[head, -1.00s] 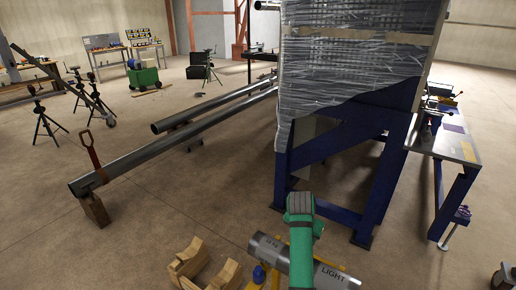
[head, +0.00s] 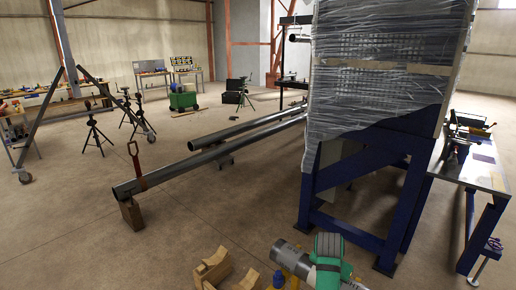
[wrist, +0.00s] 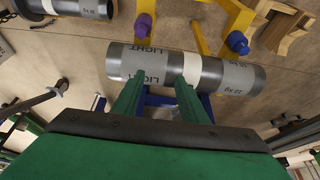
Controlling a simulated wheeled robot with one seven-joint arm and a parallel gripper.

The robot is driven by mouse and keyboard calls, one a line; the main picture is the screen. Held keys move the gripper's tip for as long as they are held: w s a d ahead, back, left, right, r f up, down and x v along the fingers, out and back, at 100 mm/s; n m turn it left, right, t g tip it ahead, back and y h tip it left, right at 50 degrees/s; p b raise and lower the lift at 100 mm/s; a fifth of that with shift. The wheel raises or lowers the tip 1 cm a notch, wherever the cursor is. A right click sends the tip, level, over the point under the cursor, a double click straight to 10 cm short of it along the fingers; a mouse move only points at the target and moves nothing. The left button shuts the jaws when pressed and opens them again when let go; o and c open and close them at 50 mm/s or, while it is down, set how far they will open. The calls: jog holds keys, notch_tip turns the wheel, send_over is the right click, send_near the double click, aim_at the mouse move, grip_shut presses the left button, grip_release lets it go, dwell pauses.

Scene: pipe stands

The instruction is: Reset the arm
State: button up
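My gripper (wrist: 158,88) shows in the wrist view with two green fingers spread apart. A grey pipe piece (wrist: 225,76) marked LIGHT, with a white band, lies across behind the fingertips. Bare pipe shows between the fingers; I cannot tell whether they touch it. In the head view, the green end of my arm (head: 329,265) is over the same pipe (head: 287,256) at the bottom edge, and hides its middle. My fingertips are hidden there.
A yellow stand (wrist: 240,18) with purple caps is beside the pipe. Wooden V-blocks (head: 215,268) stand to the left. A blue frame (head: 343,226) with wrapped load is close behind. Long pipes (head: 215,158) lie to the left. Another grey pipe (wrist: 80,8) is at the wrist view's upper left.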

jog(key=s+a+f+n+t+y, duration=0.1)
jog(key=s+a+f+n+t, duration=0.1)
jog(key=s+a+f, duration=0.65)
jog(key=s+a+f+n+t, duration=0.15)
jog(key=s+a+f, duration=0.35)
jog(key=a+f, duration=0.5)
jog(key=s+a+r+n+t, duration=0.1)
jog(key=s+a+t, duration=0.1)
jog(key=s, duration=0.6)
jog(key=s+a+r+n+t+y, duration=0.1)
jog(key=s+a+t, duration=0.15)
jog(key=s, duration=0.55)
jog(key=s+a+r+t, duration=0.1)
jog(key=s+a+r, duration=0.1)
jog(key=s, duration=0.6)
jog(key=s+r+n+t, duration=0.2)
jog(key=s+r, duration=1.1)
jog(key=r, duration=0.2)
jog(key=shift+s+a+r+n+t+y, duration=0.25)
jog(key=shift+a+n+t+y, duration=0.1)
jog(key=shift+a+t+y, duration=0.05)
